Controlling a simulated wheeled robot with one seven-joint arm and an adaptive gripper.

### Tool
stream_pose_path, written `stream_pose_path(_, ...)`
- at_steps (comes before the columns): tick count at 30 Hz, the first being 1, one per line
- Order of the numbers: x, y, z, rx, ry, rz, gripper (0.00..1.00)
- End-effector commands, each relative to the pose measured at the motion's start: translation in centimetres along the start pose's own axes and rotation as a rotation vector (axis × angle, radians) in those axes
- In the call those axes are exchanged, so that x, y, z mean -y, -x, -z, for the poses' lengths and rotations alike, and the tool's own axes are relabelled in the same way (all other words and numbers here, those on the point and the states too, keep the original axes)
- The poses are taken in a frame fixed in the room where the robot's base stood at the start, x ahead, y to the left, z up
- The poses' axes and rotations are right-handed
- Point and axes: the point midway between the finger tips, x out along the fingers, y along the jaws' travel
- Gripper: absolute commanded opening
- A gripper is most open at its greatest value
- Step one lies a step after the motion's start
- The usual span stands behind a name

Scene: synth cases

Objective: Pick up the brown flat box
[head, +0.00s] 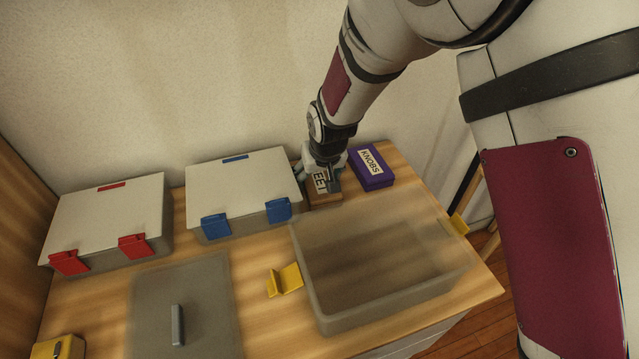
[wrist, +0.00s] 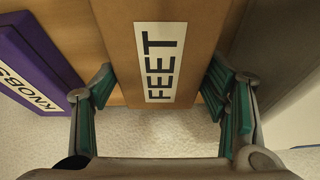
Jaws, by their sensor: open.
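The brown flat box (head: 325,200) lies on the wooden table against the back wall, partly hidden by my gripper in the head view. It also shows in the wrist view (wrist: 120,30), with a white label reading "FEET". My gripper (head: 324,176) is above the box. In the wrist view its two green-padded fingers (wrist: 165,98) are apart, one on either side of the box. I cannot tell whether either pad touches the box.
A purple "KNOBS" box (head: 371,167) lies close to the right of the brown box. A blue-latched case (head: 240,185) stands at its left, a red-latched case (head: 110,220) further left. An open clear bin (head: 400,306) with yellow latches is in front. A loose lid (head: 205,325) lies front left.

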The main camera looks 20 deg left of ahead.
Motion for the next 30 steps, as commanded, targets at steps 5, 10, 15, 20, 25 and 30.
stream_pose_path(5, 0.0, -0.1, -0.1, 0.000, 0.000, 0.000, 0.68)
stream_pose_path(10, 0.0, -0.1, -0.1, 0.000, 0.000, 0.000, 0.68)
stream_pose_path(15, 0.0, -0.1, -0.1, 0.000, 0.000, 0.000, 0.34)
stream_pose_path(20, 0.0, -0.1, 0.0, 0.000, 0.000, 0.000, 0.31)
stream_pose_path(25, 0.0, 0.2, 0.1, -0.001, 0.000, 0.000, 0.31)
stream_pose_path(30, 0.0, 2.3, 1.1, -0.005, 0.000, 0.001, 0.31)
